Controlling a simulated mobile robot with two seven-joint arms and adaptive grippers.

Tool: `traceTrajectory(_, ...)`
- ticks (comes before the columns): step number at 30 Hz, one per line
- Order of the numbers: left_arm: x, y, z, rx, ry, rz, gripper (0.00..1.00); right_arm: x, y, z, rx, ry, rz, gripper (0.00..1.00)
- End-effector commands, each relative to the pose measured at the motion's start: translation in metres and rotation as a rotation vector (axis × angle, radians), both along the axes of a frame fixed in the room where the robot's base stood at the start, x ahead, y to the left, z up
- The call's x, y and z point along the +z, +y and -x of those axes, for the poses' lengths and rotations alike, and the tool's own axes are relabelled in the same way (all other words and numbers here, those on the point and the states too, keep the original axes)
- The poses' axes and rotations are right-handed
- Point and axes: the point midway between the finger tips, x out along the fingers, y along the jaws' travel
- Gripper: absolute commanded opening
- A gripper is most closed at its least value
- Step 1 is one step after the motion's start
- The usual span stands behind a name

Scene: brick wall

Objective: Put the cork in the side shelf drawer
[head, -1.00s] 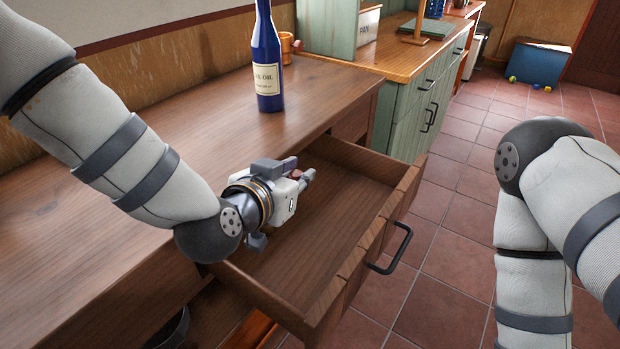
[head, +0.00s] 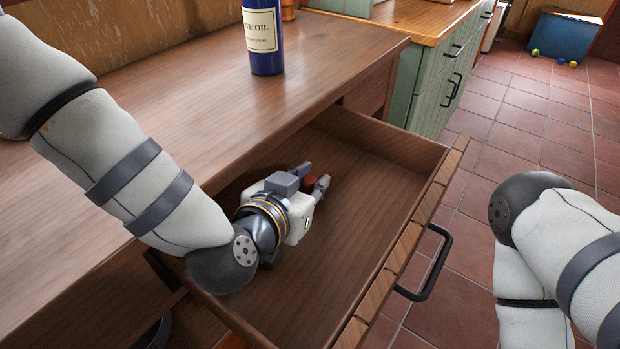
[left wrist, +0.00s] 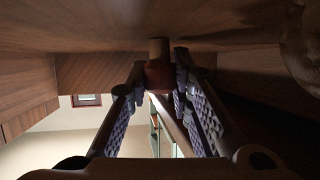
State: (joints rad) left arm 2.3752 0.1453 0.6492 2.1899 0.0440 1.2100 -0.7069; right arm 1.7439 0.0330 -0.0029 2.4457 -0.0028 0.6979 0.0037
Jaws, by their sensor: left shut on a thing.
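The cork (head: 311,182) is a small reddish-brown piece between the fingertips of my left gripper (head: 314,178). In the left wrist view the cork (left wrist: 158,72) shows a dark reddish part and a paler tan end, with a finger on each side. My left gripper is shut on it, inside the open drawer (head: 375,165) and low over its floor. I cannot tell whether the cork touches the floor. The wooden drawer is pulled far out of the brown side shelf (head: 200,105). My right arm shows at the right, but its gripper is out of view.
A blue oil bottle (head: 264,62) stands on the shelf top behind the drawer. The drawer's front has a black handle (head: 430,265). A green cabinet (head: 440,85) stands beyond it, and a blue box (head: 565,35) is on the tiled floor. The drawer looks otherwise empty.

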Motion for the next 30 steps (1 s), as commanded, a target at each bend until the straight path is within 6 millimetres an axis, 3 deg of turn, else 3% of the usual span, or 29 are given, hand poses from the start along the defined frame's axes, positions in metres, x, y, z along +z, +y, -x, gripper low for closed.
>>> traceTrajectory(10, -0.012, 0.001, 0.000, 0.001, 0.005, -0.003, 0.04, -0.002, 0.000, 0.002, 0.000, 0.005, 0.000, 0.28)
traceTrajectory(11, -0.012, 0.001, 0.001, 0.001, 0.007, -0.004, 0.27, -0.002, 0.000, 0.002, 0.000, 0.005, 0.000, 0.28)
traceTrajectory(13, -0.014, 0.001, 0.001, 0.001, 0.010, -0.005, 0.40, -0.002, 0.000, 0.002, 0.000, 0.006, 0.000, 0.28)
traceTrajectory(21, -0.016, 0.002, 0.002, 0.000, 0.015, -0.007, 0.40, -0.003, 0.000, 0.002, 0.000, 0.008, 0.000, 0.28)
traceTrajectory(24, -0.005, 0.002, 0.002, 0.001, 0.013, -0.007, 0.40, -0.001, 0.000, 0.000, 0.000, 0.001, 0.000, 0.28)
traceTrajectory(30, 0.019, 0.018, 0.039, -0.002, 0.008, -0.005, 0.40, 0.008, 0.000, -0.007, 0.000, -0.023, 0.000, 0.28)
